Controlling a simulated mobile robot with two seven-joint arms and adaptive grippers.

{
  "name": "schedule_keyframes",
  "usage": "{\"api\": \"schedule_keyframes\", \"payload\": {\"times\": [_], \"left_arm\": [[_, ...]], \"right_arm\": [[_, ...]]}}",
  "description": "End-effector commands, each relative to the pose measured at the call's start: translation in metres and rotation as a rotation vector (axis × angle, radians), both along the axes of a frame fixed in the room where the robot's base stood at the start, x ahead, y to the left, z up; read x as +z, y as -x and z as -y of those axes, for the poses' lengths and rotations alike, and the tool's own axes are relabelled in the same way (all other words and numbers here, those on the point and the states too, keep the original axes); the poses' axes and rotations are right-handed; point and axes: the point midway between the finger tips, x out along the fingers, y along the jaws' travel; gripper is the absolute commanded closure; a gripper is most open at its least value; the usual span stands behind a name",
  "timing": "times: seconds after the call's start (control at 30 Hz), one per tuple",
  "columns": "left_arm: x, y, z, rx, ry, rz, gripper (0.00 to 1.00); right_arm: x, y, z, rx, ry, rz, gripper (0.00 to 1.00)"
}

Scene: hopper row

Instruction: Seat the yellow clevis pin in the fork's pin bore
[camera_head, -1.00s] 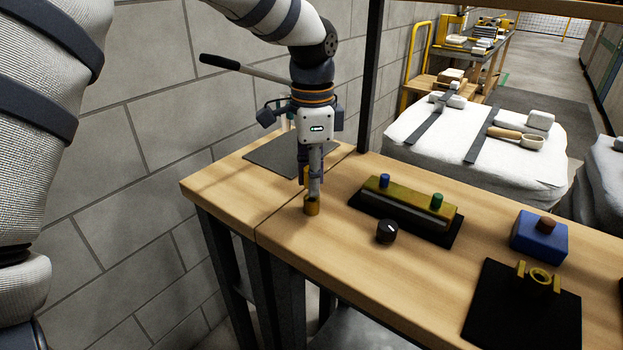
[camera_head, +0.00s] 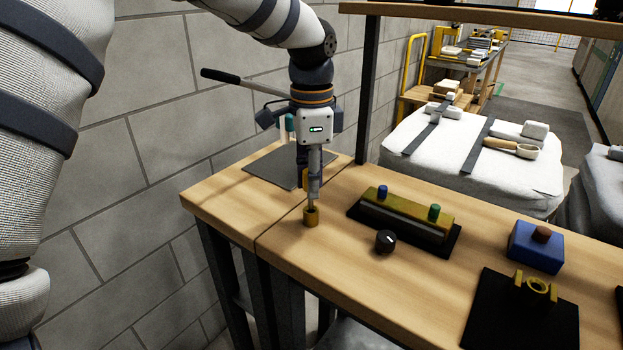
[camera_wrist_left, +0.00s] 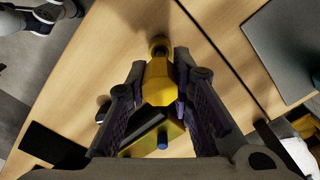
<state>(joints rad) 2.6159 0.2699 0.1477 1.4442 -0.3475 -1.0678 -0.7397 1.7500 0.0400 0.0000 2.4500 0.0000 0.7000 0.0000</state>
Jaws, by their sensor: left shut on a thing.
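My left gripper (camera_head: 312,190) is upright above the near left part of the bench, fingers down. It is shut on the yellow clevis pin (camera_wrist_left: 158,82), whose faceted yellow head shows between the fingers in the wrist view. A small brass cup-like cylinder (camera_head: 311,216) stands on the bench right under the fingers; it also shows beyond the pin in the wrist view (camera_wrist_left: 160,47). I cannot tell whether the pin's lower end is inside it. The brass fork (camera_head: 537,286) with its round bore stands on a black plate at right, well away. My right gripper is not in view.
A yellow-brown block with blue and green pegs (camera_head: 406,206) lies on a black base between gripper and fork. A black knob (camera_head: 385,241) sits before it. A blue box with a brown button (camera_head: 537,247) stands behind the fork. A grey sheet (camera_head: 280,166) lies at left.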

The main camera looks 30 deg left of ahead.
Motion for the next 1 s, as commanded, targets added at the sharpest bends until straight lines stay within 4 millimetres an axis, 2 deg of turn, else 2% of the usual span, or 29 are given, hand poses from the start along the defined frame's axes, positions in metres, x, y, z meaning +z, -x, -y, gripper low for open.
{"api": "schedule_keyframes", "payload": {"times": [0.4, 1.0], "left_arm": [[0.030, 0.000, 0.000, 0.000, 0.001, 0.003, 1.00], [0.030, 0.000, 0.000, 0.000, 0.000, 0.003, 1.00]], "right_arm": [[0.005, -0.005, 0.000, 0.000, 0.000, 0.020, 0.60], [0.005, -0.005, 0.000, 0.000, 0.000, 0.019, 0.60]]}}
